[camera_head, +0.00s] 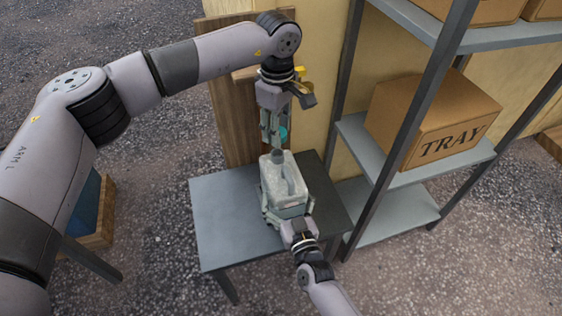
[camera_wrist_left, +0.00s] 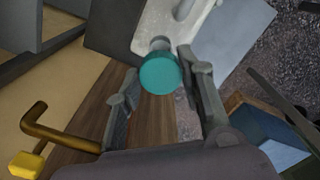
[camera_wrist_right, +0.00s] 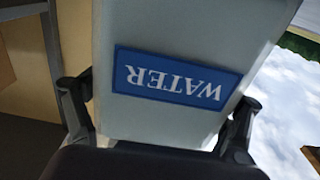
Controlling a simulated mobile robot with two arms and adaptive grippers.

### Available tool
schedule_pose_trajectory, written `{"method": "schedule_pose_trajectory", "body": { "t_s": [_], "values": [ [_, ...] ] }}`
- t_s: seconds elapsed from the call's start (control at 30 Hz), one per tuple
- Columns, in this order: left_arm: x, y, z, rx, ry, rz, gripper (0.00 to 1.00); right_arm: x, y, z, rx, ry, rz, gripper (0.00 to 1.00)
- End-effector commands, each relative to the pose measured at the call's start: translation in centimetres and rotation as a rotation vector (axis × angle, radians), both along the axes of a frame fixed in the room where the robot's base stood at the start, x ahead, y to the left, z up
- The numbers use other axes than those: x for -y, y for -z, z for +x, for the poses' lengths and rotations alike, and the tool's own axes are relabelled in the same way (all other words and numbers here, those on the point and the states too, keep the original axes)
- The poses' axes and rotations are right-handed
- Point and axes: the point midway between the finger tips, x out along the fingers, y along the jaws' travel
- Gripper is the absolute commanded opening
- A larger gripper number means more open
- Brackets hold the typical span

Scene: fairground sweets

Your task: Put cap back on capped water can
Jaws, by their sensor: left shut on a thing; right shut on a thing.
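The water can (camera_head: 296,190), pale grey-white with a moulded handle, stands on the grey table (camera_head: 220,215). Its blue WATER label (camera_wrist_right: 176,78) fills the middle of the right wrist view, upside down. My right gripper (camera_head: 285,208) is shut on the can, with one finger on each side. My left gripper (camera_head: 273,138) points down above the can's neck (camera_head: 277,156) and is shut on the teal cap (camera_wrist_left: 160,74). In the left wrist view the cap sits between the fingertips, in front of the grey neck (camera_wrist_left: 160,43). Whether cap and neck touch is unclear.
A wooden board (camera_head: 237,118) with a yellow-handled tap (camera_wrist_left: 28,164) stands close behind my left gripper. A metal shelf (camera_head: 395,218) on the right holds a TRAY box (camera_head: 430,115). A blue thing in a wooden crate (camera_head: 106,210) is at the left. The table's left part is bare.

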Motion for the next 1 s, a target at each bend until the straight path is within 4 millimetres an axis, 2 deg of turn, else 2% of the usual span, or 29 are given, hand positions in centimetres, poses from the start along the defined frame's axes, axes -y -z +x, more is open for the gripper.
{"method": "schedule_pose_trajectory", "body": {
  "t_s": [0.1, 0.23, 0.77, 1.0],
  "values": [
    [-0.1, 2.0, 0.0, -0.003, 0.0, 0.002, 0.22, 0.0, -0.3, 0.3, 0.007, 0.001, 0.001, 0.34],
    [-0.1, 3.7, 0.0, -0.001, -0.001, 0.0, 0.22, 0.0, -0.4, 0.3, 0.007, 0.001, 0.001, 0.34],
    [-0.1, 3.9, 0.1, 0.0, 0.0, 0.0, 0.22, 0.0, -0.5, 0.4, 0.011, 0.002, 0.002, 0.34],
    [-0.1, 5.1, 0.1, -0.002, 0.002, 0.001, 0.22, 0.0, -0.6, 0.4, 0.012, 0.003, 0.003, 0.34]
  ]
}}
